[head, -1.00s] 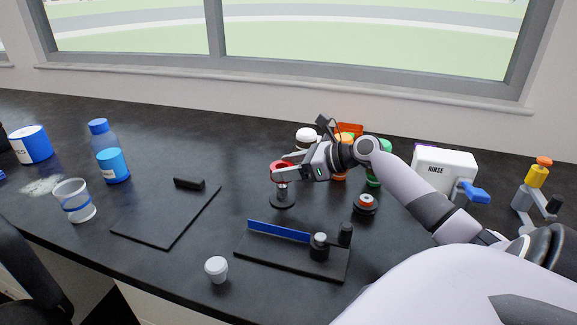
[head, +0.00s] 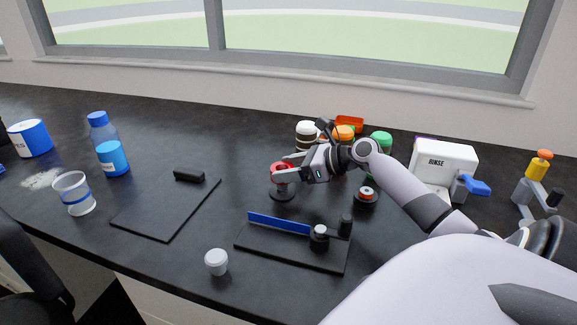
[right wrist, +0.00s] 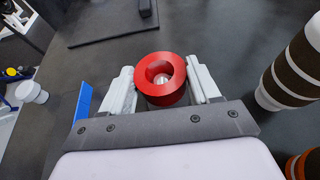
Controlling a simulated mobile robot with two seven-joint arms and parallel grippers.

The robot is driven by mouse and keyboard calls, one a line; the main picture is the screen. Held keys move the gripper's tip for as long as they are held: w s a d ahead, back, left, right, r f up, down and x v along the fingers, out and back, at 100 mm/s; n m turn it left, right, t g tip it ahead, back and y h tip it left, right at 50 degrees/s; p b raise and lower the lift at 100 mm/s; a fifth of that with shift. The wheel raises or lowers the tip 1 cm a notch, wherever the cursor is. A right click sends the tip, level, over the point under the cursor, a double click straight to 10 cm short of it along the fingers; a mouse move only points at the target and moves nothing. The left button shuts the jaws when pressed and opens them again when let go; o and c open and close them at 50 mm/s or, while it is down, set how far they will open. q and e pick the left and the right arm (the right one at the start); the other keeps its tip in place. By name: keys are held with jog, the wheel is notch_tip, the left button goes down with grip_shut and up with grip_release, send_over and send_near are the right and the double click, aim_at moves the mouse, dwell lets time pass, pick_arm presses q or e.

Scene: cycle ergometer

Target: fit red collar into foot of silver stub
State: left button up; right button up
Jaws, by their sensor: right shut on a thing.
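My right gripper (head: 283,166) is shut on the red collar (head: 279,174), with one finger on each side. The collar is a thick red ring and also shows in the right wrist view (right wrist: 160,91). In the head view it sits low around the silver stub, just above the stub's dark round foot (head: 283,195). The stub's top (right wrist: 162,79) shows as a pale silver spot inside the ring's hole in the right wrist view. The collar hides most of the stub. I cannot tell whether the collar touches the foot. My left gripper is not in view.
A black plate with a blue strip (head: 280,225) and a dark post lies in front. A black-based puck (head: 366,198) stands right of the stub. Several jars (head: 306,134) stand behind the gripper. A white RINSE box (head: 443,167) is at right.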

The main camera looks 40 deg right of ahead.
jog(key=shift+f+b, duration=0.45)
jog(key=shift+f, duration=1.55)
jog(key=o, duration=1.2)
jog(key=shift+s, duration=0.1)
jog(key=shift+v, duration=3.5)
